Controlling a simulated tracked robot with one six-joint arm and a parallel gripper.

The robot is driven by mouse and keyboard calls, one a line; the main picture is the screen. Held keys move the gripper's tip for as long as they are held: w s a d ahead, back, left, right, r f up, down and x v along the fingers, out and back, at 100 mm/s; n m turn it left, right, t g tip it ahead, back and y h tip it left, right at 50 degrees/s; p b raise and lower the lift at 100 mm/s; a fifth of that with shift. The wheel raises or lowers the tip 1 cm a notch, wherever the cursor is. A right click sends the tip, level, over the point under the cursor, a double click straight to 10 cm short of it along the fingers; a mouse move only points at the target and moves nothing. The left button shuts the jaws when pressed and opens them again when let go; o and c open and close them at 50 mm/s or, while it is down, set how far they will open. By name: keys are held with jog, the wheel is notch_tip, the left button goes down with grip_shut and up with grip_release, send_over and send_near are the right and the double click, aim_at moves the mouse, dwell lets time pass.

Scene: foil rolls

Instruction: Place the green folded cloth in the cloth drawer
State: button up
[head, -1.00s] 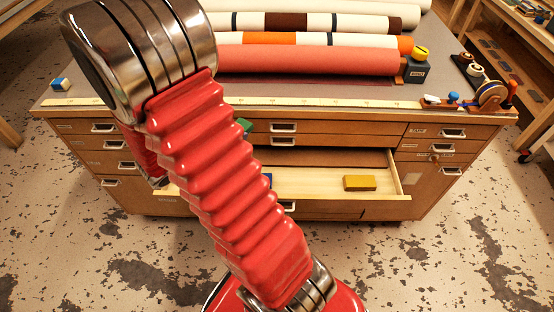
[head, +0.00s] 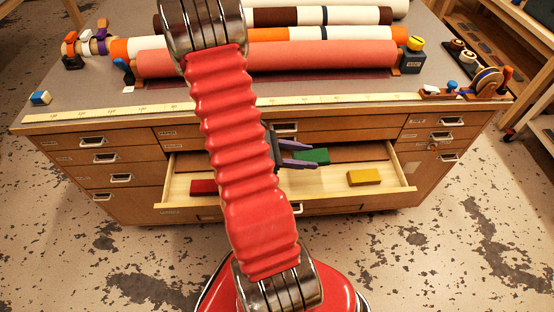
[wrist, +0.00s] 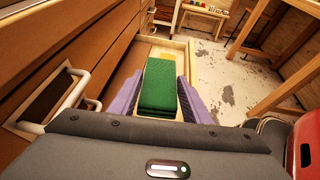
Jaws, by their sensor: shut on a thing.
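The green folded cloth (head: 312,156) is between the purple fingers of my gripper (head: 298,154), above the open drawer (head: 320,181). In the wrist view the cloth (wrist: 159,88) lies lengthwise between both fingers (wrist: 158,100), which are shut on it. The open drawer is pale wood inside and pulled out from the cabinet front. A yellow folded cloth (head: 364,177) lies in its right part and a red one (head: 204,187) in its left part. My arm hides the drawer's middle.
The cabinet (head: 130,174) has several closed drawers with metal handles around the open one. Rolls (head: 300,58), a long ruler (head: 110,110) and small tools lie on its grey top. Free drawer floor shows beside the yellow cloth.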

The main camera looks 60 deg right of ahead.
jog(key=shift+s+f+m+g+y, duration=0.15)
jog(key=shift+s+f+m+y, duration=0.15)
jog(key=shift+s, duration=0.25)
jog(key=shift+s+f+m+g+y, duration=0.2)
jog(key=shift+s+m+y, duration=0.1)
jog(key=shift+s, duration=0.25)
send_over(307, 183)
jog(key=shift+d+f, duration=0.15)
jog(key=shift+f, duration=2.8)
jog(key=shift+f, duration=2.05)
jog(key=o, duration=1)
jog(key=shift+f, duration=0.1)
jog(key=shift+o, duration=0.2)
